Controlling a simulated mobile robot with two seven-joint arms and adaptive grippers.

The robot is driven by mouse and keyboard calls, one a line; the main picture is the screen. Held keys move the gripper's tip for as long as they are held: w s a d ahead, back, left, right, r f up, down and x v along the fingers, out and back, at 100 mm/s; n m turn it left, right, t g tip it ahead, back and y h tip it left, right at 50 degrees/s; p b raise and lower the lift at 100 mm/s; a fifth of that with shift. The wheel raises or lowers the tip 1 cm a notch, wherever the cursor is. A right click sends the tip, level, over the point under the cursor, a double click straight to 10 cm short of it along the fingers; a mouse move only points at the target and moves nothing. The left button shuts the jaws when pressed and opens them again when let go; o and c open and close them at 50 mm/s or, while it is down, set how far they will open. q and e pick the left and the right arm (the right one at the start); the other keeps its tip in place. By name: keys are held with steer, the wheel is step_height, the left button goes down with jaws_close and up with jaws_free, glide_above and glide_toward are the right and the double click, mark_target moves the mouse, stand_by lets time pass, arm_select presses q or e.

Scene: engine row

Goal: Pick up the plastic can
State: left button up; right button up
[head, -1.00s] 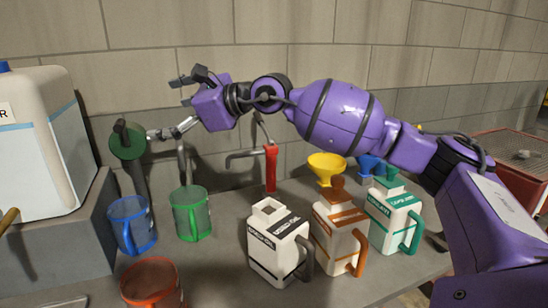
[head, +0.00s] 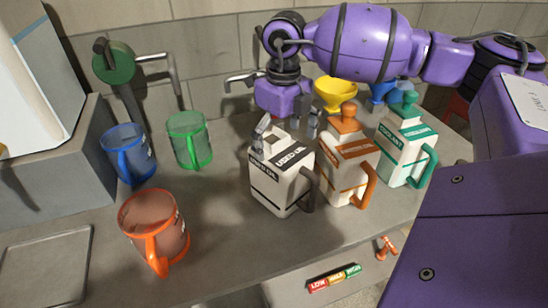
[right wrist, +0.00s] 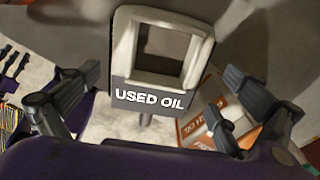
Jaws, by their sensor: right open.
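A white plastic can with a dark "USED OIL" band (head: 283,180), a square open top and a dark handle stands upright on the grey bench. My right gripper (head: 287,130) is above the can, pointing down, with its fingers apart around the can's top. In the right wrist view the same can (right wrist: 150,95) shows its square opening between the two open fingers of my gripper (right wrist: 155,105); no grip on it shows. An orange-marked white can (head: 345,165) and a green-marked white can (head: 402,145) stand to its right. My left gripper is not in view.
A blue mug (head: 128,153), a green mug (head: 189,139) and an orange mug (head: 154,226) stand to the left. Yellow (head: 335,93) and blue (head: 382,90) funnels stand behind the cans. A tray (head: 46,262) lies front left. The bench between the orange mug and cans is clear.

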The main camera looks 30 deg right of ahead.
mark_target(282, 150)
steer(key=f, duration=0.3)
steer(key=shift+s+a+f, duration=0.2)
steer(key=shift+s+f, duration=0.05)
steer(key=shift+f, duration=0.05)
steer(key=shift+w+f, duration=0.1)
steer(key=shift+f, duration=0.2)
steer(key=shift+c, duration=0.5)
steer(key=c, duration=1.7)
steer(key=shift+r, duration=0.1)
steer(key=shift+c, duration=0.9)
steer(key=shift+r, duration=0.15)
